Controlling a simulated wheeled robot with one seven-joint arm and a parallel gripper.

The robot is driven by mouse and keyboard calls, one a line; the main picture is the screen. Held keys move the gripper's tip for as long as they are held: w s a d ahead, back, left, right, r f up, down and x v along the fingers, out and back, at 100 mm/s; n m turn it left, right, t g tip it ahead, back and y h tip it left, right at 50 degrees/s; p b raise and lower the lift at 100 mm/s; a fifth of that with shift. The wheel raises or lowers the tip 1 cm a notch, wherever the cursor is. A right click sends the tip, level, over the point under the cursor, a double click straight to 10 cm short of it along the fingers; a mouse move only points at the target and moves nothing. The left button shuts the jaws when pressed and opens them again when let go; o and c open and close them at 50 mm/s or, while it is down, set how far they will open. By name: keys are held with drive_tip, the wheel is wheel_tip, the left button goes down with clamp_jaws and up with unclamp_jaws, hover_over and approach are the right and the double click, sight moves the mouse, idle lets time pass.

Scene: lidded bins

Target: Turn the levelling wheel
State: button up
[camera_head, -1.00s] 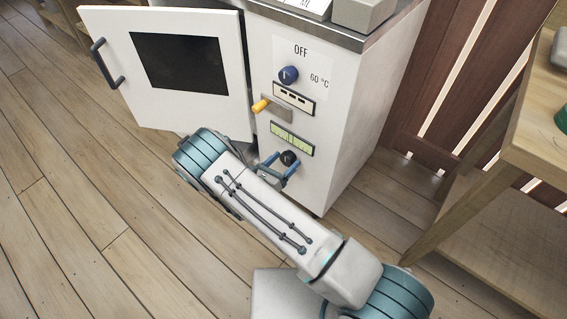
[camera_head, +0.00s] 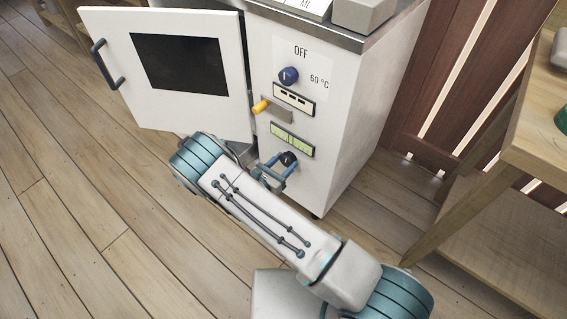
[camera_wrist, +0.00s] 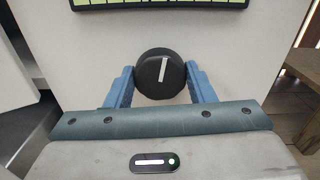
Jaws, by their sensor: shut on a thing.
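The levelling wheel is a black round knob (camera_wrist: 160,74) with a white pointer line, low on the cabinet's front. In the wrist view its line leans slightly right of upright. It also shows in the head view (camera_head: 288,159), partly behind my gripper. My gripper (camera_wrist: 160,82) has blue fingers on both sides of the knob and is shut on it. In the head view my gripper (camera_head: 279,168) reaches the panel from the lower left. A green-yellow level display (camera_head: 292,139) sits just above the knob; its lower edge shows in the wrist view.
The white cabinet (camera_head: 345,120) has its windowed door (camera_head: 125,60) swung open to the left. Above the display are an orange-tipped lever (camera_head: 261,106) and a blue dial (camera_head: 288,76) by "OFF" and "60 °C". A wooden table (camera_head: 535,130) stands at the right.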

drive_tip(key=m, duration=1.1)
drive_tip(key=shift+f+m, duration=0.1)
drive_tip(key=shift+m, duration=2.1)
drive_tip(key=o, duration=1)
